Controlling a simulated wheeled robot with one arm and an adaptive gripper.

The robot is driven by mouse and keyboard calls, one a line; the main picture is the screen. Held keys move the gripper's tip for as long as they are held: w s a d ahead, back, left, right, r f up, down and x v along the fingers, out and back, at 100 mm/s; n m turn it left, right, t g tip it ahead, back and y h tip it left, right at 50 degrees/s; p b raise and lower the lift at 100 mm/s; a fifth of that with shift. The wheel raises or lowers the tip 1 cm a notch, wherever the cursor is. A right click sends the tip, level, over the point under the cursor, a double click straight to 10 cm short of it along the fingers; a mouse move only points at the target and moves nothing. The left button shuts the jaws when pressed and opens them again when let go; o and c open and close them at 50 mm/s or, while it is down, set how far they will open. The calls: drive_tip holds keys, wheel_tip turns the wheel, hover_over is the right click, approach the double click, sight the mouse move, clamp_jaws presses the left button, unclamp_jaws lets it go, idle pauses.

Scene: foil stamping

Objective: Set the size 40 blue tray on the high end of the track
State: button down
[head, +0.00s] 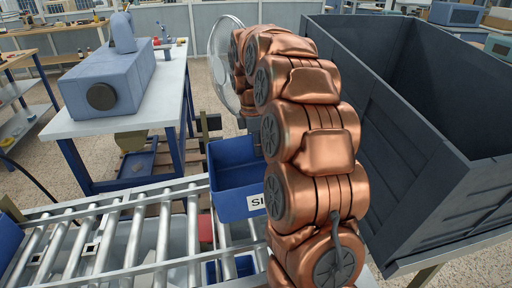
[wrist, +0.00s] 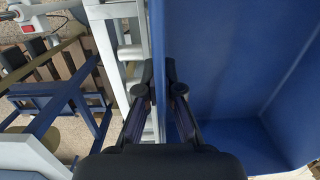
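A blue tray (head: 233,164) with a white label reading "SI" is at the roller track (head: 135,235), just left of my arm. The rest of its label is hidden behind the arm, so its size number cannot be read. In the wrist view, my gripper (wrist: 160,78) has one finger on each side of the wall of the blue tray (wrist: 225,70) and looks shut on it. The track rollers (wrist: 130,55) show just left of that wall. I cannot tell whether the tray rests on the track or hangs above it.
A large dark grey bin (head: 425,150) stands close on the right of my arm. A table with a blue machine (head: 108,80) stands behind the track at left. Another blue tray (head: 8,240) is at the left edge, and blue shows below the track (head: 230,268).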

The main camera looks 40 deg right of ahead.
drive_tip(key=f+b, duration=0.1)
drive_tip(key=f, duration=0.5)
drive_tip(key=d+f+b, duration=0.1)
drive_tip(key=f, duration=0.2)
drive_tip(key=shift+s+f+b, duration=0.15)
drive_tip(key=shift+b, duration=0.15)
idle(0.3)
drive_tip(key=c, duration=1.2)
unclamp_jaws()
drive_tip(key=shift+c, duration=0.2)
drive_tip(key=shift+r+p, duration=2.3)
drive_tip(key=shift+r, duration=2.7)
drive_tip(key=shift+a, duration=0.15)
